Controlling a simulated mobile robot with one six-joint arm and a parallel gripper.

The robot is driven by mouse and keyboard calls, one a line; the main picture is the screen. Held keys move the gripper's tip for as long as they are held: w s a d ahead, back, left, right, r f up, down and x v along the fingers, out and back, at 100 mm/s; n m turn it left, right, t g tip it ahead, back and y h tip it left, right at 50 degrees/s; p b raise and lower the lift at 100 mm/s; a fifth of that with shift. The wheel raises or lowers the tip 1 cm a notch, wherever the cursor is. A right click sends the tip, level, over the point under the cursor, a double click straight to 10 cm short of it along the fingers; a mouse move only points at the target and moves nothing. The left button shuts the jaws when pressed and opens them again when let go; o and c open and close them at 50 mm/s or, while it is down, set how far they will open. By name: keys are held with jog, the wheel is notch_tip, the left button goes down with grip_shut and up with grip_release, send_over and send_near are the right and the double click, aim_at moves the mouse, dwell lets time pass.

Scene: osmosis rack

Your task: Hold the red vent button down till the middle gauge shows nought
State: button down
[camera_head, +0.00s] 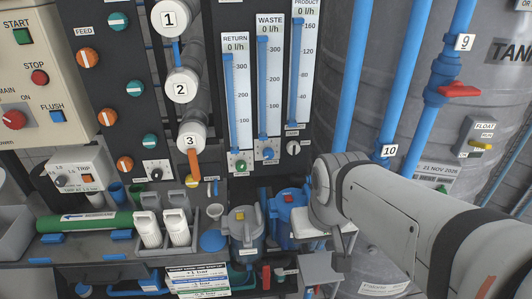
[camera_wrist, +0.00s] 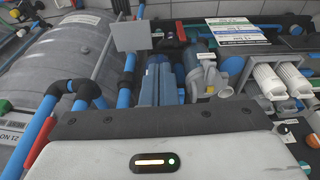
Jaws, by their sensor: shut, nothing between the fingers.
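A small red button (camera_head: 288,198) sits on top of the blue housing (camera_head: 286,228) in the head view, I take it for the vent button. My gripper (camera_head: 341,243) is just right of and below that button, apart from it as far as I can tell. Its fingers are shut and hold nothing. No round dial gauge is clearly in view; the middle of three tall meters, labelled WASTE (camera_head: 270,85), is marked 0 l/h.
A grey housing (camera_head: 245,238) with a yellow cap stands left of the blue one. A grey plate (camera_head: 322,267) is below my gripper. Pipes (camera_head: 408,130) and a tank (camera_head: 335,70) crowd the right. A red stop button (camera_head: 40,77) is on the far-left panel.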

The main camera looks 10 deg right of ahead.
jog(key=m+t+y+p, duration=0.5)
jog(key=m+p, duration=0.5)
jog(key=m, duration=0.9)
send_over(292, 199)
jog(key=y, duration=0.1)
jog(key=shift+f+g, duration=0.3)
jog(key=shift+f, duration=0.15)
notch_tip(292, 199, down, 8)
jog(key=b, duration=0.5)
jog(key=shift+r, duration=0.15)
jog(key=shift+f+b, duration=0.55)
jog(key=shift+b, duration=0.4)
